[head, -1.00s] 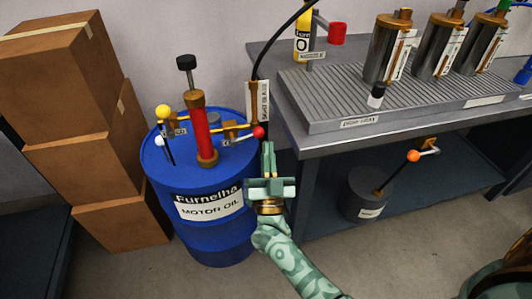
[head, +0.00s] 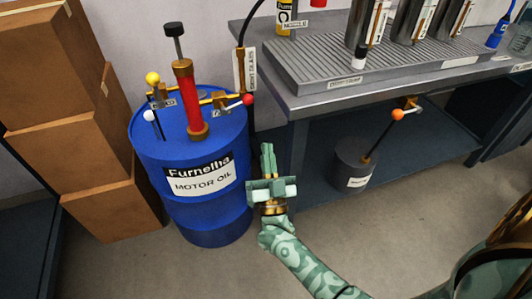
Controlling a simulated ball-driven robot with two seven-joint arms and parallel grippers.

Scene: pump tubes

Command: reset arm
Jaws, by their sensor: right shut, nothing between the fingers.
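My right gripper (head: 268,160) is shut and empty, pointing up in the picture. It is in front of the bench and just right of the blue motor oil drum (head: 170,215), with a small gap showing between them. My right arm comes in from the bottom right. On the drum stands a red pump (head: 189,95) with a black top knob. Levers with yellow (head: 152,78), white (head: 148,115) and red (head: 248,100) balls sit around the pump. My left gripper is out of view.
Stacked cardboard boxes (head: 98,150) stand at the left. A metal bench (head: 310,98) with a ribbed drip tray (head: 300,72) and several metal cylinders is at the right. A dark weight-like can (head: 350,165) with an orange-balled lever (head: 397,114) is on its lower shelf. The floor in front is clear.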

